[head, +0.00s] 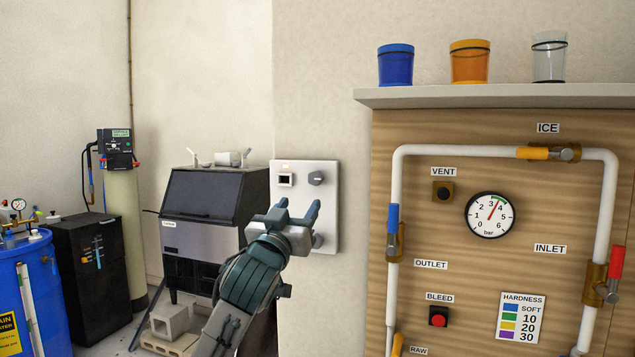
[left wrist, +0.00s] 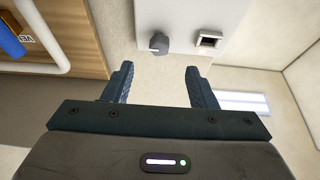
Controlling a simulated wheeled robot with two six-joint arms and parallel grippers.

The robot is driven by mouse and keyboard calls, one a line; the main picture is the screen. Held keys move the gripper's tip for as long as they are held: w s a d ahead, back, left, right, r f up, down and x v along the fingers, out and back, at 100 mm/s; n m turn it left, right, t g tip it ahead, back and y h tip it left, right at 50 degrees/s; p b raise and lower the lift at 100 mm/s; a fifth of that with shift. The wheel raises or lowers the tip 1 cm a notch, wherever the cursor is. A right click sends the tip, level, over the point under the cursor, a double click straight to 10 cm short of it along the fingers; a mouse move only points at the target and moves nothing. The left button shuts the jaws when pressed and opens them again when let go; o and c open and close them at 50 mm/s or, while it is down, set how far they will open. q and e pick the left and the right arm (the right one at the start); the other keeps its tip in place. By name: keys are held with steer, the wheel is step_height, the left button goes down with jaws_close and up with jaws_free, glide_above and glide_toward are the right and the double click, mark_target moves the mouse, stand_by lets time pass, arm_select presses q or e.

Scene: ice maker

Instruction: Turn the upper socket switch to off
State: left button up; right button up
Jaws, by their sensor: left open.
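A pale switch panel (head: 329,226) is on the wall, left of the wooden board. Its upper switch, a grey knob (head: 316,178), is at the top right beside a small dark socket (head: 286,180). A lower knob (head: 318,241) is partly hidden behind my left gripper (head: 298,207). That gripper is open and empty in front of the panel, its fingers below the upper knob in the head view. In the left wrist view, turned upside down, the knob (left wrist: 159,42) is beyond and between the open fingertips (left wrist: 159,70), apart from them. The socket (left wrist: 208,41) is to its right.
The wooden board (head: 455,310) with white pipes, a gauge (head: 490,214) and coloured valves stands right of the panel. A shelf (head: 500,95) above holds three cups. A black ice machine (head: 203,195) stands left, behind my arm. The wall above the panel is bare.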

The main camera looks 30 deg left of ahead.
mark_target(314, 180)
arm_select(q)
steer(key=p+x, duration=0.1)
steer(key=x, duration=0.2)
steer(key=p+x, duration=0.1)
steer(key=x, duration=0.2)
steer(key=p+x, duration=0.1)
steer(key=x, duration=0.2)
steer(key=shift+s+r+p, duration=0.1)
steer(key=shift+r+p, duration=0.2)
steer(key=shift+r, duration=0.05)
steer(key=shift+c, duration=1.1)
steer(key=c, duration=0.7)
steer(key=shift+c, duration=0.3)
arm_select(e)
steer(key=s+r, duration=0.3)
steer(key=shift+s+d+r, duration=0.15)
steer(key=shift+d, duration=0.05)
